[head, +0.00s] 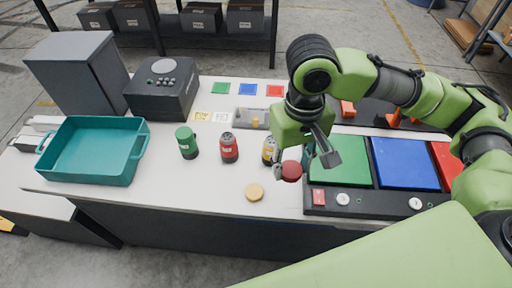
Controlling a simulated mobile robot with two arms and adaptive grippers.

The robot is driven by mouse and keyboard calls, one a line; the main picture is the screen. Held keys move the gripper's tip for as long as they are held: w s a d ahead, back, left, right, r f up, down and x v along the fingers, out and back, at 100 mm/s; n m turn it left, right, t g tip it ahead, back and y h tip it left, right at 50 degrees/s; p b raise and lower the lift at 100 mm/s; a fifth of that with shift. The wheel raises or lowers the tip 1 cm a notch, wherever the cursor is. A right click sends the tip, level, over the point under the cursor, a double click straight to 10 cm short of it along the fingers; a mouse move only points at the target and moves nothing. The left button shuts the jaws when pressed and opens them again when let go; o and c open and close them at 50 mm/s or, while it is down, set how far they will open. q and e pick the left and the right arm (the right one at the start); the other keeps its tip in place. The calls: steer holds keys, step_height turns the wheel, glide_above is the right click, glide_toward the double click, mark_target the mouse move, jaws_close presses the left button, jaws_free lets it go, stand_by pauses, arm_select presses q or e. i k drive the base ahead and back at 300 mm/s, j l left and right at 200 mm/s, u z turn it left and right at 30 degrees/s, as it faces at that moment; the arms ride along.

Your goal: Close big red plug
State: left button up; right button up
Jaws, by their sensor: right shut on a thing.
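A red canister (229,147) with a dark base and a pale label stands upright on the white table, left of my right gripper. My right gripper (304,164) points down above the table and is shut on a round red cap (291,171), which shows between its fingers. The cap is right of the red canister and apart from it. The fingers partly hide the cap, and I cannot tell how far above the table it is. My left gripper is not in view.
A yellow canister (269,151) stands close beside my right gripper. A green canister (187,142) stands farther left, and a yellow disc (254,192) lies in front. A teal tote (90,178) is at left. A black panel (390,207) with coloured plates is at right.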

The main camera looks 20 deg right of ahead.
mark_target(228, 146)
steer(key=k+l+u, duration=0.1)
steer(key=l, duration=0.3)
steer(key=k+l, duration=0.1)
steer(key=l, duration=0.25)
steer(key=k+l+u, duration=0.15)
steer(key=l, duration=0.25)
steer(key=l+u, duration=0.1)
steer(key=l, duration=0.25)
steer(key=k, duration=0.05)
